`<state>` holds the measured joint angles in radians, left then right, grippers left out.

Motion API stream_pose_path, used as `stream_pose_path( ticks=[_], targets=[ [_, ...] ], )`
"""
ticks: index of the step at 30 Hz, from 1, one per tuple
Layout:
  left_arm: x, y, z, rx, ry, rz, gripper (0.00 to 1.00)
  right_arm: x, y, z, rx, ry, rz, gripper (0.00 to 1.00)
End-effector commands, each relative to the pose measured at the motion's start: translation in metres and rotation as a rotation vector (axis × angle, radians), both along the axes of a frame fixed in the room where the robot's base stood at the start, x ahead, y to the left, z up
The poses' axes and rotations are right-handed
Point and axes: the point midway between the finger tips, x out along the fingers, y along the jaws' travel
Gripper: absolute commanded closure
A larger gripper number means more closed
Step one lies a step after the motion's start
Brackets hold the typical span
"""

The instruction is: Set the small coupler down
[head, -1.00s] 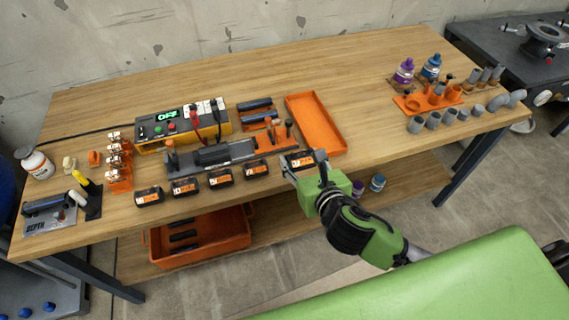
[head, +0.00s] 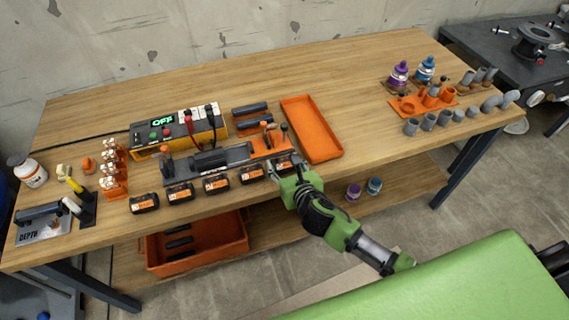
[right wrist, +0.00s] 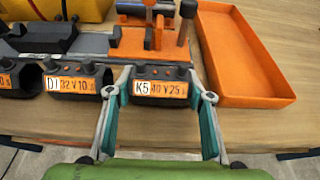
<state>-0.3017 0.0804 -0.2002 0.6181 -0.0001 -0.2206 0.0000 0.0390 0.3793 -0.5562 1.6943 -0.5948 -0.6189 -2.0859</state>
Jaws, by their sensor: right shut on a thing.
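My right gripper (head: 284,168) is shut on a dark coupler (right wrist: 160,88) with an orange label reading K5 40 V 25. The two fingers are on either side of it in the right wrist view. The coupler is at the right end of a row of similar couplers along the table's front edge. Its neighbour, the D1 32 V 10 coupler (right wrist: 76,82), sits just to its left. I cannot tell whether the held coupler touches the wooden table (head: 345,75). In the head view the gripper partly hides it. My left gripper is not in view.
Behind the row are a grey alignment fixture (head: 210,163) with an orange clamp end and a control box (head: 180,135) reading OFF. An empty orange tray (head: 312,130) lies just right of the held coupler. Bare table lies right of the tray, before the pipe fittings (head: 428,121).

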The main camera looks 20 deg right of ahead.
Motion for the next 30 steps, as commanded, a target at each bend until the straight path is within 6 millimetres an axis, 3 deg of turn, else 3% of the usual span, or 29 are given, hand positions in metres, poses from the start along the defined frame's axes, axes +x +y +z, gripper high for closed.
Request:
stream_pose_path(
  ticks=[8,9,21,26,30],
  targets=[
    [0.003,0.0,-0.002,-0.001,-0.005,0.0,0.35,0.0,0.0,-0.003,0.0,0.0,0.0,0.74],
    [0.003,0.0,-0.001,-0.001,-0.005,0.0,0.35,0.0,0.0,-0.002,0.001,0.0,0.0,0.45],
    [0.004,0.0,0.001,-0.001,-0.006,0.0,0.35,-0.002,0.0,0.002,0.0,0.001,0.0,0.45],
    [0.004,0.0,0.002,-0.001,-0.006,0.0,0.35,-0.023,-0.001,0.009,-0.001,0.002,0.0,0.45],
    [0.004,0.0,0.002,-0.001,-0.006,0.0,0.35,-0.051,-0.002,0.021,-0.001,0.002,0.001,0.45]
  ],
)
